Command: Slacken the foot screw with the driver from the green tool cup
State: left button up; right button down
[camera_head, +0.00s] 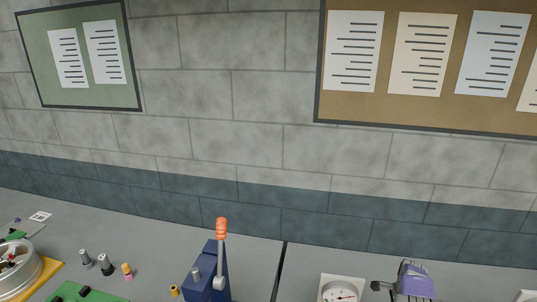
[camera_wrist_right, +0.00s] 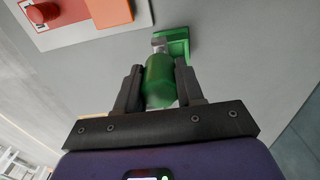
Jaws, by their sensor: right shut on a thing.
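My right gripper (camera_wrist_right: 160,88) is shut on a green cylinder (camera_wrist_right: 158,80), which looks like the driver's handle, in the right wrist view. A short grey metal part (camera_wrist_right: 160,44) shows just beyond the cylinder, beside a green block (camera_wrist_right: 178,43) on the grey surface. I cannot tell whether that block is the tool cup, or whether the metal part touches it. I cannot make out the foot screw in either view. My left gripper is not in view.
An orange-red panel with a red knob (camera_wrist_right: 42,12) lies near the gripper. In the head view, a blue device (camera_head: 206,272) with an orange-tipped lever stands on the bench. A dial gauge (camera_head: 341,292), a purple-and-grey device (camera_head: 415,283) and a metal wheel (camera_head: 30,278) are also there.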

jog(key=s+a+p, duration=0.1)
jog(key=s+a, duration=0.3)
jog(key=a, duration=0.9)
jog(key=shift+r+p, duration=0.25)
jog(key=shift+p, duration=0.15)
jog(key=shift+s+r, duration=0.1)
jog(key=shift+s, duration=0.05)
dwell(0.3)
dwell(0.5)
jog(key=shift+f+b, duration=0.5)
jog(key=shift+f, duration=0.4)
jog(key=shift+f+b, duration=0.35)
jog(key=shift+f, duration=0.2)
